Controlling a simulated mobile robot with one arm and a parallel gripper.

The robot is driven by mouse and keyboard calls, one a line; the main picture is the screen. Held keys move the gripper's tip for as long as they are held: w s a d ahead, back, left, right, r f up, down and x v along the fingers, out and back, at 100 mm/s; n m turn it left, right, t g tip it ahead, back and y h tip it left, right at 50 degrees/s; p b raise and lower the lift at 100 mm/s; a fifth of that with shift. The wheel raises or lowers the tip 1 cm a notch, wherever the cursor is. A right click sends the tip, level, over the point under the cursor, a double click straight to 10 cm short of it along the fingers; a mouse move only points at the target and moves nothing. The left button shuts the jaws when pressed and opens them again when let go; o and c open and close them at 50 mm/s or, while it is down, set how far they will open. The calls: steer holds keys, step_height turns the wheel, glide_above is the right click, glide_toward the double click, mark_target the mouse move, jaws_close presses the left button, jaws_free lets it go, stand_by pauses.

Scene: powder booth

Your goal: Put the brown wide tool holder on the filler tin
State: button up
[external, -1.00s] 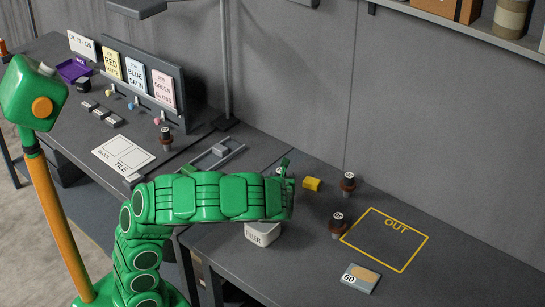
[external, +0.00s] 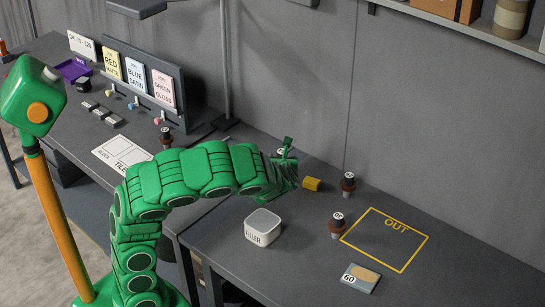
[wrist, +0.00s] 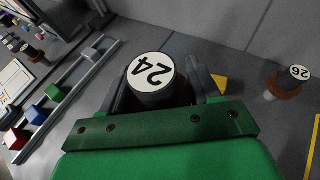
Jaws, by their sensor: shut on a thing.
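My gripper (external: 287,163) is shut on a tool holder (wrist: 153,75) with a dark body and a white top disc marked 24. In the wrist view the holder stands between the fingers; its lower part is mostly hidden. In the external view only its top shows, behind my gripper.
Two similar brown-based holders stand at the right (external: 348,185) (external: 336,226), another (external: 166,137) at the left. A yellow block (external: 311,184) lies near my gripper. A pad marked 60 (external: 361,278) lies near the yellow OUT outline (external: 413,258). Bench right of the tin is clear.

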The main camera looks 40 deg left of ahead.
steer(key=shift+n+g+y, duration=0.3)
steer(key=shift+n, duration=0.1)
steer(key=s+r, duration=0.1)
steer(key=s+d+r, duration=0.1)
steer(key=s+r, duration=0.1)
steer(key=shift+d+r, duration=0.35)
steer(key=shift+d, duration=0.05)
steer(key=s+r+n+g+y, duration=0.3)
steer(key=s+n+g, duration=0.1)
steer(key=s, duration=2.2)
glide_above(261, 217)
steer(key=s, duration=0.2)
steer(key=f, duration=0.8)
steer(key=shift+w+a, duration=0.2)
steer(key=shift+w, duration=0.05)
steer(key=shift+w+d+f, duration=0.15)
steer(key=shift+w+f, duration=0.55)
steer(key=shift+f, duration=1.65)
steer(key=shift+f, duration=0.1)
